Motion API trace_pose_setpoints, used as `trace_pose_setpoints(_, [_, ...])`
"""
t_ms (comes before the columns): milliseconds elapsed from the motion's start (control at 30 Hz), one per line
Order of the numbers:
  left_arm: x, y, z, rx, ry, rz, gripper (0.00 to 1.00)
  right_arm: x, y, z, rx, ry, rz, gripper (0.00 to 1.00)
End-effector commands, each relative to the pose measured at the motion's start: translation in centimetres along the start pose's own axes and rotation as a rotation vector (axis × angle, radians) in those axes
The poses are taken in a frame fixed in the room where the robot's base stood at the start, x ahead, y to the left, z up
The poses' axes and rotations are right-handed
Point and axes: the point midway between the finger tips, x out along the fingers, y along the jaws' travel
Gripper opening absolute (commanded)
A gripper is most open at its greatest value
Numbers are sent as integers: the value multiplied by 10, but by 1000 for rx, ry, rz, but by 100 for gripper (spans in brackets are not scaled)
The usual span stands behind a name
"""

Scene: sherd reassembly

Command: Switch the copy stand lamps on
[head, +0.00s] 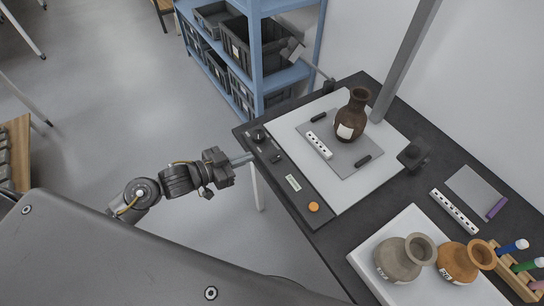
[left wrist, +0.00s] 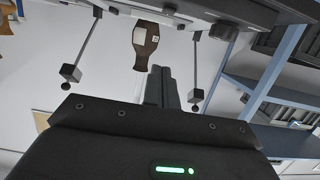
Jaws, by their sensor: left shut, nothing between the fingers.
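The copy stand has a white baseboard (head: 345,187) with a dark control strip (head: 271,172) along its near left edge. The strip carries a black knob (head: 258,134), a small dark switch (head: 276,158), a pale label (head: 293,182) and an orange button (head: 313,207). One lamp head (head: 291,50) is at the far left, the other (head: 412,155) at the right; I see no clear glow. My left gripper (head: 250,157) is shut and empty, its tips at the strip's left edge near the knob and switch. Contact cannot be told. Its fingers show in the left wrist view (left wrist: 160,86).
A brown vase (head: 351,115) stands on a grey mat (head: 348,158) with a scale bar (head: 319,146). A grey column (head: 406,62) rises behind. A white tray (head: 375,260) holds two jugs at lower right. A blue shelf (head: 256,60) with crates stands behind the table.

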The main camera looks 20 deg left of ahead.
Motion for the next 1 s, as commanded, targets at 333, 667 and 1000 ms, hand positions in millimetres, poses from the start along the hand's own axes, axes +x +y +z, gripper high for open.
trace_pose_setpoints(333, [6,-1,0,-3,1,-4,0,-2,0,2,0,-3,0,36])
trace_pose_setpoints(667, [64,-1,-2,-4,2,-3,0,-12,3,2,-1,-4,3,36])
trace_pose_setpoints(1000, [106,-1,23,-3,-4,-3,0,-18,4,2,-2,-5,5,36])
